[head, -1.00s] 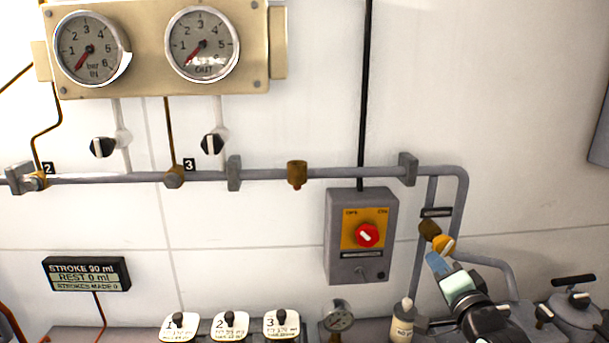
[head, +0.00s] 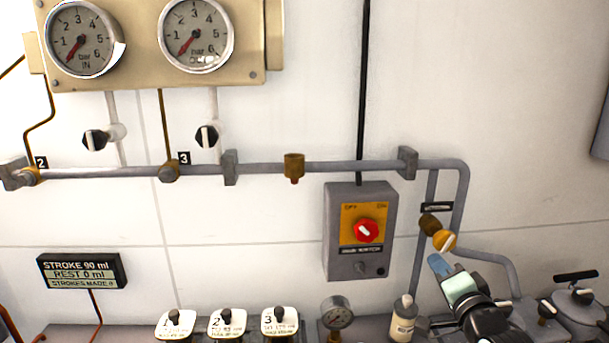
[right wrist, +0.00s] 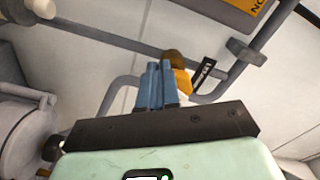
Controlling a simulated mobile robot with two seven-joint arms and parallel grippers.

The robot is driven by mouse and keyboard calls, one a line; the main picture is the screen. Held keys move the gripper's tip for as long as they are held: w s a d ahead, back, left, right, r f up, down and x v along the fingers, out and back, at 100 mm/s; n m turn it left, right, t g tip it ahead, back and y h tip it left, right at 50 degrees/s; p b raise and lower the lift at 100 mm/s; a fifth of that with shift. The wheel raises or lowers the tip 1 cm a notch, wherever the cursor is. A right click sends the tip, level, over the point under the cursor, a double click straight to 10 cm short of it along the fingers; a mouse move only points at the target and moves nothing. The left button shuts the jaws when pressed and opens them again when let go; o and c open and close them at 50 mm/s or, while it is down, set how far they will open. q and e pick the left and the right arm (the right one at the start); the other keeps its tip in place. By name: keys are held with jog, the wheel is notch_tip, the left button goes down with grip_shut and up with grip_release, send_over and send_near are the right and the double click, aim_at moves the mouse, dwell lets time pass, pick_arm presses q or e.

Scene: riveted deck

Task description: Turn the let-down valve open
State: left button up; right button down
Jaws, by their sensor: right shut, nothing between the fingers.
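The let-down valve is a brass body with an orange-yellow knob (head: 444,241) on the pipe at the right, below a small dark label plate (head: 437,207). A pale mark shows on the knob's face. My right gripper (head: 435,261) has its blue fingers closed together, just below and left of the knob. In the right wrist view, the fingers (right wrist: 156,75) are shut and empty and partly cover the orange knob (right wrist: 183,83). I cannot tell whether they touch it. My left gripper is not in view.
A grey switch box (head: 360,265) with a red knob is left of the valve. Pipes (head: 490,258) bend close around my gripper. A pressure gauge (head: 336,314), a small bottle (head: 403,322) and a lidded pot (head: 577,307) stand below. The wall between the upper pipe and the shelf is mostly clear.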

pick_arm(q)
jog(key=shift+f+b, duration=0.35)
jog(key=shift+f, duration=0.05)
pick_arm(e)
jog(key=shift+s+r, duration=0.15)
jog(key=shift+s, duration=2.45)
jog(key=m+p, duration=0.7)
jog(key=m, duration=0.3)
send_near(445, 241)
jog(key=a+r, duration=0.1)
jog(key=a, duration=0.1)
jog(key=w+m, duration=0.1)
jog(key=m, duration=0.1)
jog(key=w, duration=0.2)
jog(key=w+p, duration=0.1)
jog(key=w, duration=0.1)
jog(key=w+p, duration=0.1)
jog(key=w, duration=0.1)
jog(key=shift+a+r, duration=0.25)
jog(key=shift+r, duration=0.1)
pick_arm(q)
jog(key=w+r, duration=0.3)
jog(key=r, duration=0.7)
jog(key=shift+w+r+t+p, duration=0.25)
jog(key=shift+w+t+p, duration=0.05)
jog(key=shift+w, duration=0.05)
pick_arm(e)
jog(key=shift+r, duration=0.15)
